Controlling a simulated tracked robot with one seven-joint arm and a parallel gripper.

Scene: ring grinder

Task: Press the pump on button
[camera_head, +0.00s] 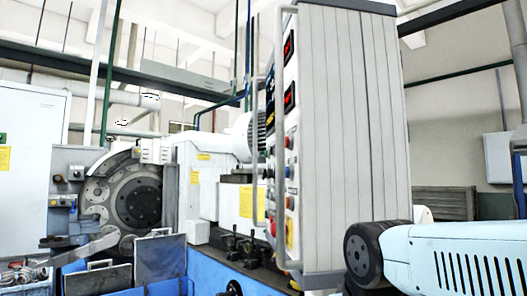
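The control panel (280,140) is the narrow front face of a tall grey cabinet (350,140) in the middle of the view. I see this face at a steep angle. It carries red displays, several small coloured buttons and, low down, a red button (272,227). Labels are too small to read, so I cannot tell which one is the pump on button. My light blue arm (455,258) with a dark joint comes in at the lower right, beside the cabinet. My gripper is not in view.
A grey vertical rail (281,190) runs along the panel's front edge. The grinder (137,203) with its round disc stands at the left, above a blue base (205,268) with metal plates. A white cabinet (30,165) is at the far left. A grey box hangs on the right wall.

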